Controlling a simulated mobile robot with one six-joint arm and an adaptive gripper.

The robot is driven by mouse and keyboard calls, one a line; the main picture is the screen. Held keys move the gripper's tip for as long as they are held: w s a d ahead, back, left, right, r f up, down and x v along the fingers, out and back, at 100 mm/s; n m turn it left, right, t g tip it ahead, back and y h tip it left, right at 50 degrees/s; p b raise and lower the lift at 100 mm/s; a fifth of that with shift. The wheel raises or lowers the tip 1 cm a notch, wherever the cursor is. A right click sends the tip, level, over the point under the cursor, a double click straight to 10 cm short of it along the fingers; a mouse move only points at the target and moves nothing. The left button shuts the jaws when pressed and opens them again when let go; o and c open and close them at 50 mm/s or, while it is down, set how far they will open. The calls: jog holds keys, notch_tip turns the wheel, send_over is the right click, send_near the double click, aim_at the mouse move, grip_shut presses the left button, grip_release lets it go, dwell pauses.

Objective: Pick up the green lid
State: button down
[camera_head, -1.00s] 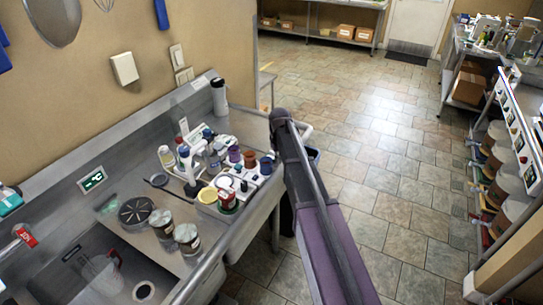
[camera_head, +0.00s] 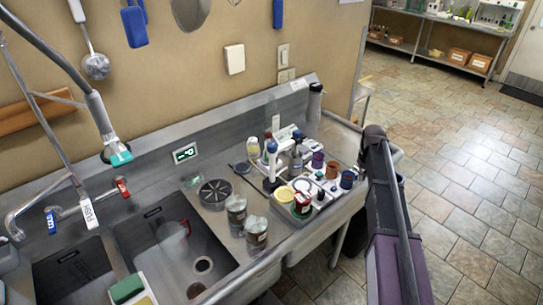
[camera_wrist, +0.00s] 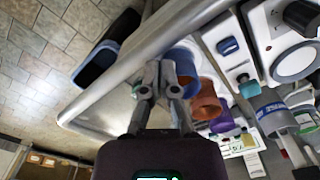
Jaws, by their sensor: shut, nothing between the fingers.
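My gripper (camera_wrist: 160,82) shows in the wrist view with its fingers together and empty. It is beside a blue cup (camera_wrist: 186,62) near the counter's metal edge; I cannot tell if they touch. A small teal-green cap (camera_wrist: 249,89) lies right of the fingers, beyond the cups, on a white surface. I cannot tell whether it is the green lid. In the head view, a red jar with a dark green part (camera_head: 302,203) stands at the front of the cluster of bottles. My arm hides the gripper there.
An orange cup (camera_wrist: 207,101) and a purple cup (camera_wrist: 222,122) stand right of the blue one. A dark bin (camera_wrist: 96,62) is below the counter edge. Open tiled floor lies right.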

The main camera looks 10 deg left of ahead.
dwell(0.3)
jog(key=c, duration=0.9)
grip_release()
jog(key=shift+s, duration=0.15)
jog(key=shift+o, duration=1.2)
jog(key=shift+s, duration=0.35)
jog(key=s+m, duration=0.3)
jog(key=s, duration=2.2)
jog(key=shift+a, duration=0.15)
